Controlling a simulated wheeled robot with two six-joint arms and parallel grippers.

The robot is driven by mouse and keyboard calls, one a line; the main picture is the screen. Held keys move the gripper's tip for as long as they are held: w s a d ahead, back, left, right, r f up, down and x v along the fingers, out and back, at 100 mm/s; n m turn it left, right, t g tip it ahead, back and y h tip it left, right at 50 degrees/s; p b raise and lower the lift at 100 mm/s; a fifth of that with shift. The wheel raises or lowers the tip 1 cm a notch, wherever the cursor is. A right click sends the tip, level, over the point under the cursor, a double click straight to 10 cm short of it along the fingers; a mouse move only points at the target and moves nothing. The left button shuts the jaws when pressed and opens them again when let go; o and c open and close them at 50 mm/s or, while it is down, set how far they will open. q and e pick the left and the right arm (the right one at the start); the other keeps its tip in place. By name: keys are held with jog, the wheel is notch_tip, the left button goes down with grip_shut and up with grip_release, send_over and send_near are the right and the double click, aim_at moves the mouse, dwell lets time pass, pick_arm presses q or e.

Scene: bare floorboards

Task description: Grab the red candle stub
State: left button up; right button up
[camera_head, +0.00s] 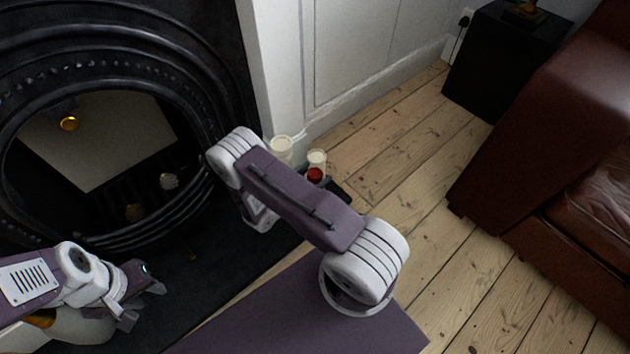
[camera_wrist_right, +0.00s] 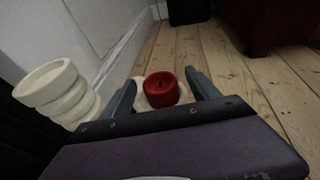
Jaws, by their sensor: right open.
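The red candle stub (camera_head: 315,175) is a short round piece, partly covered by my right arm in the head view. In the right wrist view the red candle stub (camera_wrist_right: 161,90) stands upright with a hollowed top and dark wick. My right gripper (camera_wrist_right: 160,77) is open, with one finger on each side of the stub; whether they touch it is unclear. In the head view my right arm largely hides this gripper. My left gripper (camera_head: 142,302) is apart from the stub, at lower left by the fireplace, with its fingers spread and nothing visible between them.
Cream candles (camera_head: 281,146) stand near the stub by the white wall. A ridged cream piece (camera_wrist_right: 60,92) is close to the left of my right gripper. The black fireplace (camera_head: 205,120) is at left, a brown leather sofa (camera_head: 540,130) at right.

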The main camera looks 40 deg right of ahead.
aim_at(315, 173)
jog(key=shift+d, duration=0.3)
jog(key=shift+w, duration=0.1)
jog(key=c, duration=1.5)
jog(key=shift+o, duration=0.2)
jog(key=shift+r, duration=0.1)
notch_tip(315, 173, up, 5)
jog(key=p, duration=0.4)
jog(key=shift+r+p, duration=0.1)
jog(key=shift+p, duration=0.25)
jog(key=s+a+r+p, duration=0.2)
jog(key=s+r+p, duration=0.3)
jog(key=s, duration=0.6)
jog(key=shift+s+r+p, duration=0.3)
jog(key=shift+r+p, duration=0.05)
jog(key=shift+p, duration=0.3)
